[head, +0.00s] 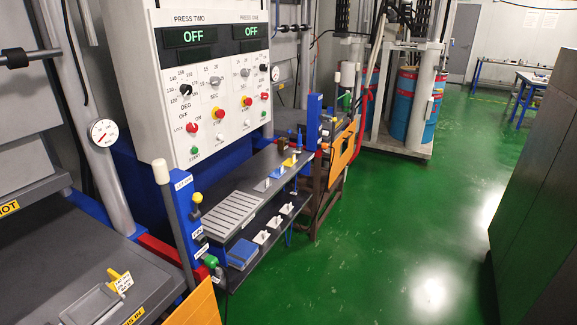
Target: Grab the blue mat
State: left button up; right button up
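A flat blue item (242,252), which looks like the blue mat, lies at the near left end of the lower shelf (262,222) between the two presses. It is small in the head view, and I cannot tell whether it is one piece or a stack. The upper shelf is above and behind it. Neither of my grippers shows in the head view.
A slatted grey rack (232,214) and small tagged items are on the upper shelf; white tagged pieces (262,237) are on the lower one. An orange panel (196,306) stands at the near left. Green floor (380,240) is clear; dark cabinets (535,210) stand right.

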aim_at(276, 173)
jog(key=i+l, duration=0.2)
jog(key=i, duration=0.25)
jog(key=i+l+u, duration=0.1)
jog(key=i, duration=0.4)
jog(key=i+l, duration=0.3)
jog(key=i, duration=0.15)
jog(key=i+l+u, duration=0.1)
jog(key=i, duration=0.4)
jog(key=i+l, duration=0.65)
jog(key=i, duration=0.25)
jog(key=j+u, duration=0.05)
